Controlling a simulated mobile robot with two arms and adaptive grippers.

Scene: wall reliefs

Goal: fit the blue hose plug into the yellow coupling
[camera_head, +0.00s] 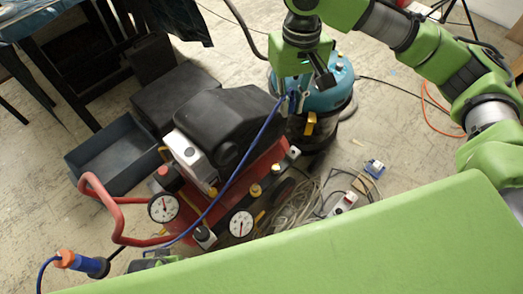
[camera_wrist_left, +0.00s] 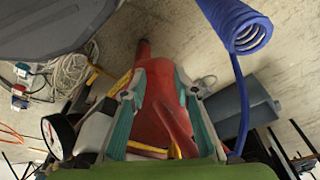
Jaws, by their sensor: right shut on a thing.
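My right gripper (camera_head: 300,86) points down in front of the teal vacuum lid at the upper middle of the head view. It is shut at the end of the blue hose (camera_head: 240,165); the plug is small and mostly hidden there. The hose runs down left across the red compressor (camera_head: 268,160). Small yellow fittings stand on the compressor, one (camera_head: 255,190) right of the black cover; I cannot tell for sure which is the coupling. My left gripper (camera_wrist_left: 158,82) shows open and empty in the left wrist view, over red compressor parts. A coiled blue hose (camera_wrist_left: 250,32) hangs at its right.
The teal vacuum (camera_head: 340,88) stands behind my right gripper. A grey-blue bin (camera_head: 112,155) lies left of the compressor. Two gauges (camera_head: 163,208) and a red handle (camera_head: 98,200) stick out. Loose cables (camera_head: 295,212) lie right of it. An orange-blue connector (camera_head: 82,263) is at lower left.

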